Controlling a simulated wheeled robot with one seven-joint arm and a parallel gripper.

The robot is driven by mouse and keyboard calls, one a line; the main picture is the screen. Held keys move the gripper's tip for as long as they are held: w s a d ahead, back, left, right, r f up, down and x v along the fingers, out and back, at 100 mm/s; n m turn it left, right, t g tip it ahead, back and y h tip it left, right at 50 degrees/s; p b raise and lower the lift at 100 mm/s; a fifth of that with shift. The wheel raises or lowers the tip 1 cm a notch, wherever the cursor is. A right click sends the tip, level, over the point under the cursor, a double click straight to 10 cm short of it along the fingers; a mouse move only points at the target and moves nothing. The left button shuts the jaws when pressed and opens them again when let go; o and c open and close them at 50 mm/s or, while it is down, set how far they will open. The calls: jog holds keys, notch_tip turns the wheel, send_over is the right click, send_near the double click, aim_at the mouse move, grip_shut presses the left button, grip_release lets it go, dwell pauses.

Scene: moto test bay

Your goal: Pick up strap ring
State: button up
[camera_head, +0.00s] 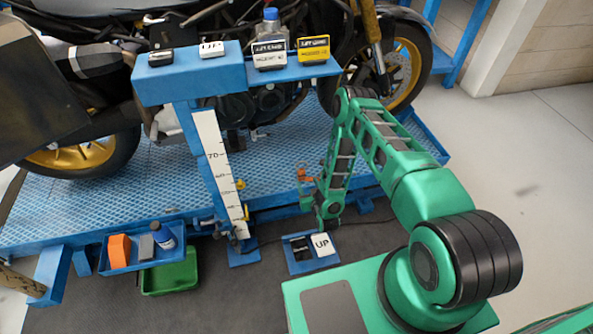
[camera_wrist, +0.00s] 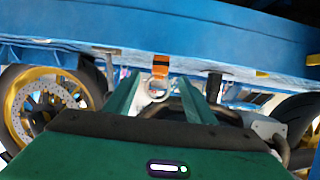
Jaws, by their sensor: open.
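The strap ring (camera_wrist: 158,95) is a pale metal ring hanging at the lower end of a short orange strap (camera_wrist: 160,66) in the wrist view. The strap hangs below a blue beam. My gripper (camera_wrist: 162,87) is open, its two green fingers standing left and right of the ring in the picture. I cannot tell how deep the ring lies between them, and no contact shows. In the head view a small orange piece (camera_head: 304,174) shows beside the lower end of my arm, just above my gripper (camera_head: 306,200); the ring itself is too small to make out there.
A blue beam (camera_wrist: 200,35) spans the top of the wrist view. A motorcycle (camera_head: 270,100) stands on a blue lift platform (camera_head: 70,205). A blue post with a scale (camera_head: 218,170) stands left of my arm. A blue tray (camera_head: 110,268) and green bin (camera_head: 170,278) are at lower left.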

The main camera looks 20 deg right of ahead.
aim_at(302, 175)
jog(key=x, duration=0.5)
jog(key=shift+w+d, duration=0.1)
jog(key=shift+w, duration=0.15)
jog(key=shift+x, duration=3)
jog(key=shift+a+f, duration=0.1)
jog(key=shift+a, duration=0.15)
jog(key=c, duration=1.2)
